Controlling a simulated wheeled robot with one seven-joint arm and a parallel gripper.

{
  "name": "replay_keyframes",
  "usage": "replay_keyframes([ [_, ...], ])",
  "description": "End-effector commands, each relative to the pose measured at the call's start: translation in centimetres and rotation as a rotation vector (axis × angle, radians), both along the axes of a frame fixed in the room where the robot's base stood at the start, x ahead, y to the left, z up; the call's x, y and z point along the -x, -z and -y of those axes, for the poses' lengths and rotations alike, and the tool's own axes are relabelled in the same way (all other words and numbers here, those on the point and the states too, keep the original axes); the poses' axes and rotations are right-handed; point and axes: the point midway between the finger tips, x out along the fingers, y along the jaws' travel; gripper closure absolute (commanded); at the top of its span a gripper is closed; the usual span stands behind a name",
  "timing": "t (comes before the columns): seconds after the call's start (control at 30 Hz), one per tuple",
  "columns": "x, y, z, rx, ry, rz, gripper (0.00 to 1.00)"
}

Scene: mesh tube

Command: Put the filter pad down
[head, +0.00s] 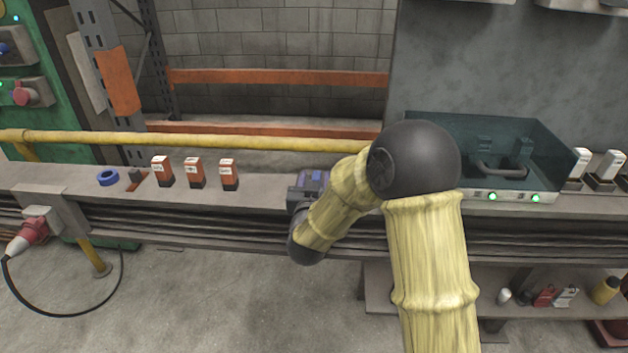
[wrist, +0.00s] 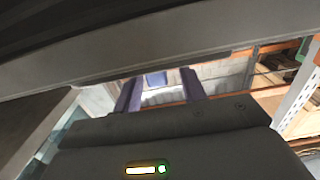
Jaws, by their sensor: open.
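I cannot pick out the filter pad for certain in either view. My gripper (head: 311,182) is low over the grey bench ledge in the middle of the head view, partly hidden by my own arm. In the wrist view my gripper (wrist: 161,88) shows its two purple fingers spread apart. A small blue patch (wrist: 155,79) shows between them; I cannot tell if it is near or far. No object is clearly held between the fingers.
Three orange-and-white boxes (head: 195,173) and a blue ring (head: 107,177) stand on the ledge (head: 262,198) at left. A clear-walled case (head: 545,152) with a handle and green lights stands at right. A yellow pipe (head: 230,142) runs behind. The ledge between boxes and gripper is clear.

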Motion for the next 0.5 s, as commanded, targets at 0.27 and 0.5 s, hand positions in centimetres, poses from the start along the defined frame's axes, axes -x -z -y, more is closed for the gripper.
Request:
replay_keyframes([
  [0.27,2.4,-0.4,-0.1,0.002,-0.002,-0.002,0.59],
  [0.5,7.1,-0.4,0.1,0.003,0.004,-0.002,0.59],
])
